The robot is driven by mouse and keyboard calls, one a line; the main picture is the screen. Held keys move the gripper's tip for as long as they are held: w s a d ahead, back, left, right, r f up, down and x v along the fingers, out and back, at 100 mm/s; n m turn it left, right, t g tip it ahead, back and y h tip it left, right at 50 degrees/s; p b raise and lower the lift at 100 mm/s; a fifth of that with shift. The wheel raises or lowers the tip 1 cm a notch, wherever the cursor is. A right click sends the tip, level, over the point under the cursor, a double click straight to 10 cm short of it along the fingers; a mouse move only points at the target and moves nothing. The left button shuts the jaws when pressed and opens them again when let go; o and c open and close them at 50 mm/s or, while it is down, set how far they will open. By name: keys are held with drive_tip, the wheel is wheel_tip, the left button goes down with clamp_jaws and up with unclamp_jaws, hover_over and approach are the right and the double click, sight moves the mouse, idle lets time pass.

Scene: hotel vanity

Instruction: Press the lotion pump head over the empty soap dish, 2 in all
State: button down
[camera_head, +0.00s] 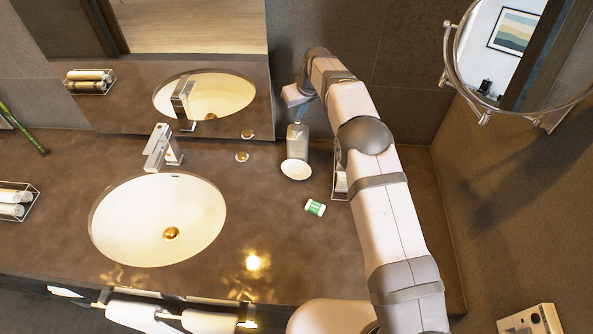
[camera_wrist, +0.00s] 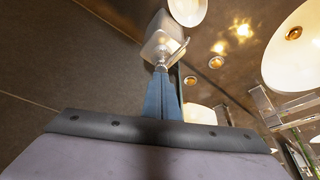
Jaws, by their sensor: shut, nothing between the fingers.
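The lotion bottle (camera_head: 298,138) is a grey, square-sided bottle standing upright at the back of the vanity, just behind the white oval soap dish (camera_head: 295,170). The dish looks empty. In the wrist view the bottle (camera_wrist: 162,42) shows with its metal pump head (camera_wrist: 161,64) and a thin nozzle, and part of the dish (camera_wrist: 187,8) is beyond it. My gripper (camera_wrist: 161,76) is shut and empty, with its blue fingers at the pump head. Whether they touch it I cannot tell. In the head view my gripper (camera_head: 299,112) is above the bottle.
A sink basin (camera_head: 157,222) with a faucet (camera_head: 160,150) lies to the left. A small green-and-white container (camera_head: 315,208) lies in front of the dish. A wire rack (camera_head: 340,183) is partly hidden by my arm. The mirror and back wall stand close behind the bottle.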

drive_tip(key=shift+r, duration=0.1)
idle(0.3)
wheel_tip(320, 180, up, 4)
drive_tip(key=p, duration=0.3)
drive_tip(key=shift+r+p, duration=0.25)
drive_tip(key=shift+p, duration=0.05)
drive_tip(key=shift+r, duration=0.7)
drive_tip(key=shift+b, duration=0.3)
drive_tip(key=s+d+f+m+g+h+b, duration=0.1)
drive_tip(key=s+d+f+m+b, duration=0.15)
drive_tip(key=s+d, duration=0.5)
drive_tip(key=s+d+f+m+g+b, duration=0.1)
drive_tip(key=s+d+b, duration=0.25)
drive_tip(key=s, duration=0.75)
drive_tip(key=s+d+f+m+g+h+b, duration=0.1)
drive_tip(key=s+d+f+b, duration=0.1)
drive_tip(key=s+d, duration=0.6)
drive_tip(key=s+f, duration=0.2)
drive_tip(key=s, duration=0.6)
drive_tip(key=s+f+m+g+b, duration=0.1)
drive_tip(key=s+f, duration=0.1)
drive_tip(key=s, duration=0.6)
drive_tip(key=shift+s+d+f+b, duration=0.3)
drive_tip(key=shift+d+f, duration=0.1)
